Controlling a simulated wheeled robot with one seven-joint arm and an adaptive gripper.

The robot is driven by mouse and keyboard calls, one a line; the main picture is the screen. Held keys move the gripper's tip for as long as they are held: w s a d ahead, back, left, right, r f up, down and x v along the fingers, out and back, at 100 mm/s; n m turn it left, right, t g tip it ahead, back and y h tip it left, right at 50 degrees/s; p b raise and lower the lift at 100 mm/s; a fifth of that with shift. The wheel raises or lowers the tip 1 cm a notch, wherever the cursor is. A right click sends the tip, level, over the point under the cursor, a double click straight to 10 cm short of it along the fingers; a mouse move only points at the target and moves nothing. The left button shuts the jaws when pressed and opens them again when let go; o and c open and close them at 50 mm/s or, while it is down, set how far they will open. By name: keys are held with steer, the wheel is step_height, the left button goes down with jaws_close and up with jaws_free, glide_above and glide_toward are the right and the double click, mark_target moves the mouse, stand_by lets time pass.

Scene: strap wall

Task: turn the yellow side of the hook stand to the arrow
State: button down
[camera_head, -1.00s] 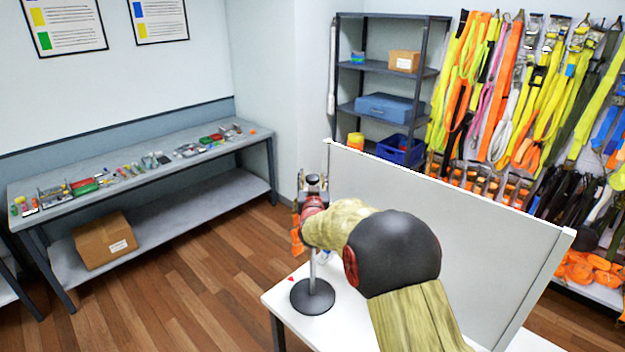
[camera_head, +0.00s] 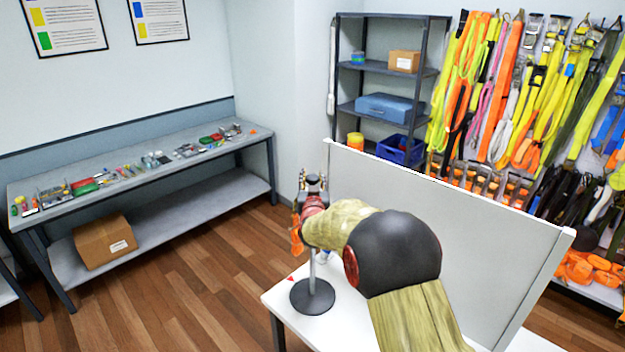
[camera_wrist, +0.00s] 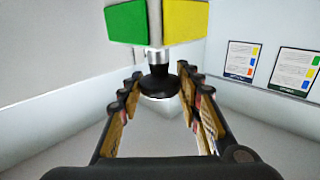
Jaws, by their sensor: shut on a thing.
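The hook stand (camera_head: 312,296) has a round dark base and a thin grey pole on the white table. In the wrist view its upper part shows a green side (camera_wrist: 127,22) at left and a yellow side (camera_wrist: 185,20) at right, meeting at an edge. Below them are a silver collar and a black knob (camera_wrist: 158,80). In the head view my arm and gripper hide much of the stand's top. A small red arrow mark (camera_head: 291,277) lies on the table, left of the base.
A grey upright panel (camera_head: 450,215) stands on the white table, right of and behind my arm. A grey workbench (camera_head: 150,165) with small tools is at left. Dark shelves (camera_head: 390,65) and a wall of hanging straps (camera_head: 520,90) are behind. The floor at left is clear.

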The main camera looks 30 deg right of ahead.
steer(key=shift+d+f+n+y+b, duration=0.1)
steer(key=shift+n+y+b, duration=0.4)
steer(key=shift+b, duration=0.55)
steer(key=shift+n+t+y+b, duration=0.4)
steer(key=shift+t+y+b, duration=0.1)
steer(key=shift+y+b, duration=0.35)
steer(key=n+y+b, duration=0.1)
steer(key=n+y, duration=0.1)
steer(key=y, duration=0.1)
steer(key=shift+t+y, duration=0.3)
steer(key=shift+y, duration=0.05)
steer(key=n+y+p, duration=0.2)
steer(key=shift+d+r+y, duration=0.1)
steer(key=shift+r+y, duration=0.15)
steer(key=shift+y, duration=0.15)
steer(key=n+g+y+p, duration=0.1)
steer(key=n+y+p, duration=0.2)
steer(key=y+p, duration=0.1)
steer(key=shift+y, duration=0.4)
steer(key=n+g+y+p, duration=0.3)
steer(key=n+y, duration=0.1)
steer(key=y, duration=0.1)
steer(key=shift+f, duration=0.1)
steer(key=shift+n+g+y+p, duration=0.45)
steer(key=shift+n+g+y, duration=0.85)
steer(key=shift+g+y, duration=0.15)
steer(key=shift+n+g, duration=0.25)
steer(key=shift+n, duration=0.05)
